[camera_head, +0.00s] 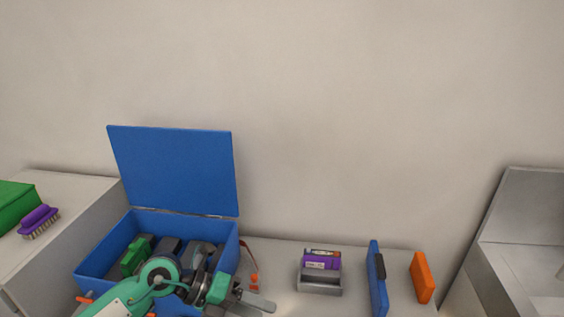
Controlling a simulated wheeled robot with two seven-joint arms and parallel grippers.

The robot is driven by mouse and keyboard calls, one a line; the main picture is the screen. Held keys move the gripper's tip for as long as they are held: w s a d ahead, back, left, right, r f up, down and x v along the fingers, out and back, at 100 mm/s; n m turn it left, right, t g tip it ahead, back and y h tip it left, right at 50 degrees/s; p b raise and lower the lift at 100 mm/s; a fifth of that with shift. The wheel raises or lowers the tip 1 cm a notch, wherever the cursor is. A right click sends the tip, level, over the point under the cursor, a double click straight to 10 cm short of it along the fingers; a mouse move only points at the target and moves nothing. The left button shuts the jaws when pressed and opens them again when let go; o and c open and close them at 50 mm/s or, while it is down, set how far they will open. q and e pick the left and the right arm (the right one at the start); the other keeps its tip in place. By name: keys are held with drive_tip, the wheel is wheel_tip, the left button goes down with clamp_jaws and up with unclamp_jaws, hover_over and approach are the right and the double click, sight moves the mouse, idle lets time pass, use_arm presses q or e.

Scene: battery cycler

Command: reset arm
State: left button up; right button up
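My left arm comes in from the lower left, green and grey, and passes in front of the open blue box (97,262). My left gripper (256,308) is at the bottom edge of the picture, just right of the box. Its grey fingers look spread apart, with nothing seen between them; the lower part is cut off by the frame. My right gripper is not in view.
The box's lid (178,170) stands up; several items lie inside. A grey holder (320,285) with purple batteries (321,262), a blue clipboard-like panel (375,280) and an orange block (422,278) stand to the right. A purple brush (38,220) lies left.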

use_arm(q)
wheel_tip(320, 180, up, 12)
drive_tip(key=w+d+n+t+h, duration=0.1)
drive_tip(key=n+t+h, duration=0.7)
drive_tip(key=n+t, duration=0.2)
drive_tip(key=w+a+f+n+t+y, duration=0.1)
drive_tip(key=w+a+n+t+y, duration=0.3)
drive_tip(key=a+n+t+y, duration=0.7)
drive_tip(key=s+a+f+n+g+y, duration=0.1)
drive_tip(key=a+f+n+g+y, duration=0.15)
drive_tip(key=f+n+y, duration=0.35)
drive_tip(key=s+a+f+n+g+y, duration=0.2)
drive_tip(key=a+f+n+y, duration=0.1)
drive_tip(key=f+n, duration=0.4)
drive_tip(key=s+a+f+n+g, duration=0.1)
drive_tip(key=s+f+n+g, duration=0.1)
drive_tip(key=s+f+g, duration=0.7)
drive_tip(key=s+a+f+n+g, duration=0.1)
drive_tip(key=s+f+g, duration=0.3)
drive_tip(key=s+f, duration=0.85)
drive_tip(key=f, duration=2.6)
drive_tip(key=s+a+f+g, duration=0.2)
drive_tip(key=s+a+f, duration=0.1)
drive_tip(key=s+f, duration=1.5)
drive_tip(key=shift+s+a+f, duration=0.2)
drive_tip(key=shift+s+f, duration=0.2)
drive_tip(key=shift+f, duration=0.1)
